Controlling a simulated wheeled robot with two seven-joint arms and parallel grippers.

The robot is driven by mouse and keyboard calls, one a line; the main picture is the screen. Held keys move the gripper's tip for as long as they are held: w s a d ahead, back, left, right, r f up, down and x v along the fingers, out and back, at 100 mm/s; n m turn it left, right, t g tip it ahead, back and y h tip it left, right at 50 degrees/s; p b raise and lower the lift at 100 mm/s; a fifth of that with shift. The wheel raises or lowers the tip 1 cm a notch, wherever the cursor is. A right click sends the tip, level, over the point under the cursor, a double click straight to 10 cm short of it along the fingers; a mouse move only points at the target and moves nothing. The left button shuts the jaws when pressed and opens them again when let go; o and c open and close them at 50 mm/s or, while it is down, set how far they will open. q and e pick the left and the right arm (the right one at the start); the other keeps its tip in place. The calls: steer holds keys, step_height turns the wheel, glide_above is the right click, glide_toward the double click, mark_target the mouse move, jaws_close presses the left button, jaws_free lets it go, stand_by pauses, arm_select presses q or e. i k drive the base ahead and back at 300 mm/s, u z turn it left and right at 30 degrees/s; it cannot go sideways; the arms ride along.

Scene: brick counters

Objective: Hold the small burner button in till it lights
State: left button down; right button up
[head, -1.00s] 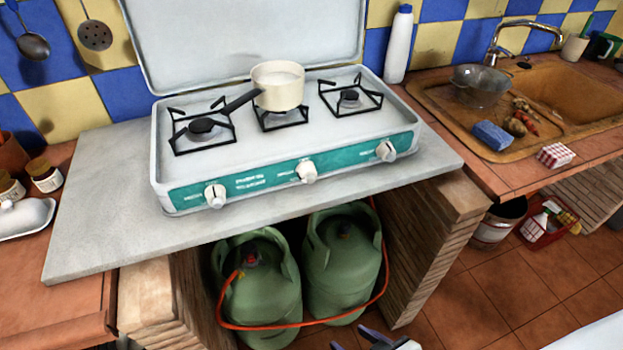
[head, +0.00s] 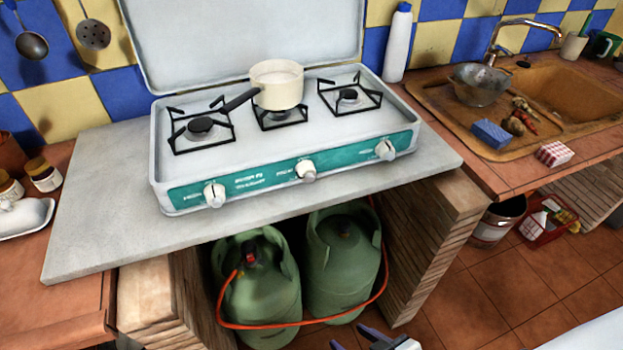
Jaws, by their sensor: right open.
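A white camping stove (head: 290,140) with its lid raised stands on a grey slab. Its teal front panel carries a left knob (head: 214,195), a middle knob (head: 306,171) and a right knob (head: 385,150). The left burner (head: 200,128) and the right burner (head: 347,96) are bare; the right one looks smaller than the left. A cream saucepan (head: 277,86) sits on the middle burner and mostly hides it. No flame shows. My right gripper (head: 356,340) is open at the bottom edge, well below the knobs, partly cut off. My left gripper is out of view.
Two green gas bottles (head: 343,265) with an orange hose (head: 375,295) stand under the slab, between brick supports (head: 435,235). A white bottle (head: 397,45) stands behind the stove's right end. A sink (head: 565,95) is at right. The space in front of the knobs is clear.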

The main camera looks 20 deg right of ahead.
mark_target(309, 177)
steer(key=u, duration=1)
steer(key=k, duration=0.95)
steer(key=z, duration=1.55)
steer(key=i, duration=0.5)
steer(key=u, duration=0.1)
